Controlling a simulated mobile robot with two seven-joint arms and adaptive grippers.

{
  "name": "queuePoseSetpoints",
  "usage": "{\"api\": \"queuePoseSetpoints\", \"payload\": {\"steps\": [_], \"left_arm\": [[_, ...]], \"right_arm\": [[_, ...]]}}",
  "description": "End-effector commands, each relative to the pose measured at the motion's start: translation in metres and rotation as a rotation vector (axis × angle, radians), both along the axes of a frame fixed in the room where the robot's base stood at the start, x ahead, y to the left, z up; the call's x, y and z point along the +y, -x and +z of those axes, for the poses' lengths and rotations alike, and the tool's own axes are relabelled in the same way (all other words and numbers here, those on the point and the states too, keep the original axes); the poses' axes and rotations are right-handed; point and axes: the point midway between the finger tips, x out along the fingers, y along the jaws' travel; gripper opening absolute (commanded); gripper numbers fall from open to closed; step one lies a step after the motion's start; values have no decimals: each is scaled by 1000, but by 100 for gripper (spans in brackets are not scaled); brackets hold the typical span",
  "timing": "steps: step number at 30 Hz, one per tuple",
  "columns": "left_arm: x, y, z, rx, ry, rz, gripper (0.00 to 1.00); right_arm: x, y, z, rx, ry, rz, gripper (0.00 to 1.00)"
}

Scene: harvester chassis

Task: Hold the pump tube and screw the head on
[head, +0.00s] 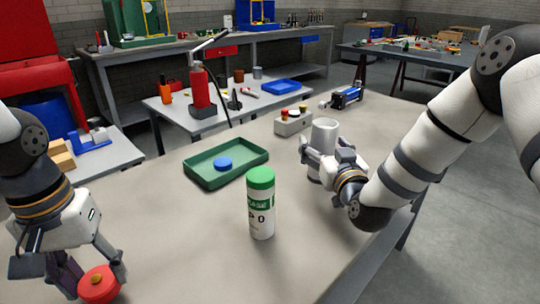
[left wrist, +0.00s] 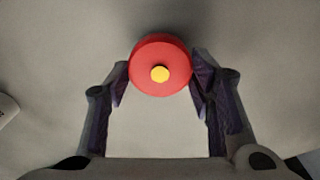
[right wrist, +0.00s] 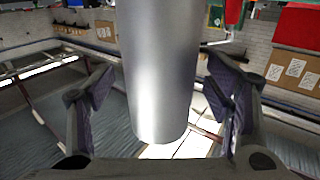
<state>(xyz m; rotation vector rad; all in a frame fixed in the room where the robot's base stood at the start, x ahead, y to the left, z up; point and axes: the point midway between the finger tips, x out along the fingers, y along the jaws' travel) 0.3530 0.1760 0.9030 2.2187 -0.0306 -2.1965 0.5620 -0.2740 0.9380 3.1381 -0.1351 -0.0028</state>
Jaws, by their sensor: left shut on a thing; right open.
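The pump head, a red round piece with a yellow centre (head: 97,284), is at the lower left of the head view. My left gripper (head: 92,275) is shut on it; it also shows between the fingertips in the left wrist view (left wrist: 145,55). The pump tube, a plain silver cylinder (head: 325,133), stands upright near the table's right side. My right gripper (head: 318,165) is open, with its fingers to either side of the tube. In the right wrist view the tube (right wrist: 160,70) lies between the spread fingers, with gaps on both sides.
A white grease canister with a green lid (head: 261,205) stands mid-table between my arms. A green tray (head: 200,182) holding a blue disc (head: 223,164) is behind it. A grey block with small caps (head: 293,122) and a blue-silver device (head: 345,97) lie behind the tube.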

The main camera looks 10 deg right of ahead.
Motion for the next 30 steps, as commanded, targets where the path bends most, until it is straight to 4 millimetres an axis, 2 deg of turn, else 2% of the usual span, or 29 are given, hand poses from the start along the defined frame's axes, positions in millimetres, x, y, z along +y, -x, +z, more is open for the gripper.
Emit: {"api": "queuePoseSetpoints", "payload": {"steps": [3,13,22,24,30], "left_arm": [[0,0,2,-5,0,0,18],[0,0,2,-4,0,0,18],[0,0,2,-4,0,0,18],[0,0,2,-4,0,0,18],[0,0,2,-5,0,0,18]], "right_arm": [[-1,-9,2,-4,-1,0,72],[-1,-10,1,-2,-1,0,72],[-1,-9,1,-2,0,0,4],[-1,-10,4,-8,0,0,0],[-1,-10,5,-8,0,0,0]]}}
